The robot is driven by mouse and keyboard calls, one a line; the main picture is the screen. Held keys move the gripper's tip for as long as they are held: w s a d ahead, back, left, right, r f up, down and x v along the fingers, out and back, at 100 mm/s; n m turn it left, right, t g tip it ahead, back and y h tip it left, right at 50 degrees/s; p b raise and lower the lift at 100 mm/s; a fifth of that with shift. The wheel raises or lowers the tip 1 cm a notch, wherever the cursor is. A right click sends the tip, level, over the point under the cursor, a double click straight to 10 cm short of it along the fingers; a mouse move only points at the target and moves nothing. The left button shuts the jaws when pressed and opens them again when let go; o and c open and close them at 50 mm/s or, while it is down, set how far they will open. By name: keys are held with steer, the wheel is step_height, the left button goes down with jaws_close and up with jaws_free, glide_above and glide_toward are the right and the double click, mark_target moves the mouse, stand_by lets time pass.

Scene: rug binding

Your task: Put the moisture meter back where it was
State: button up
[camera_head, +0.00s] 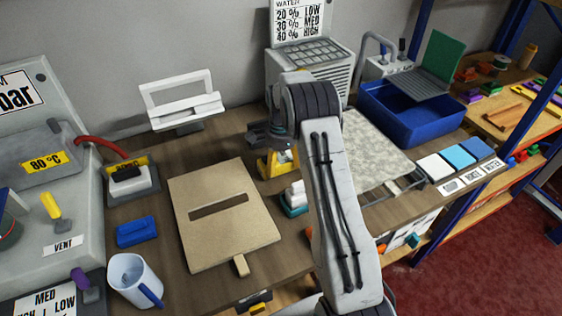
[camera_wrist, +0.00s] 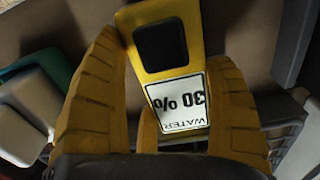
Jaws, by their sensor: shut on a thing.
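The moisture meter (camera_wrist: 163,60) is a yellow block with a dark screen and a white label reading "WATER 30%", upside down in the wrist view. It also shows in the head view (camera_head: 278,163), on or just above the brown bench beside my arm. My gripper (camera_wrist: 165,72) is shut on it, with one yellow finger on each side. In the head view my gripper (camera_head: 264,140) is dark and partly hidden by my arm. I cannot tell whether the meter touches the bench.
A teal-and-white object (camera_head: 293,204) stands close in front of the meter. A slotted beige board (camera_head: 230,235) lies to the left. A white vented box (camera_head: 335,68) stands behind, and a blue bin (camera_head: 415,122) and a pale speckled slab (camera_head: 372,150) are to the right.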

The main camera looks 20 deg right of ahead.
steer(key=shift+f, duration=0.1)
steer(key=o, duration=1.2)
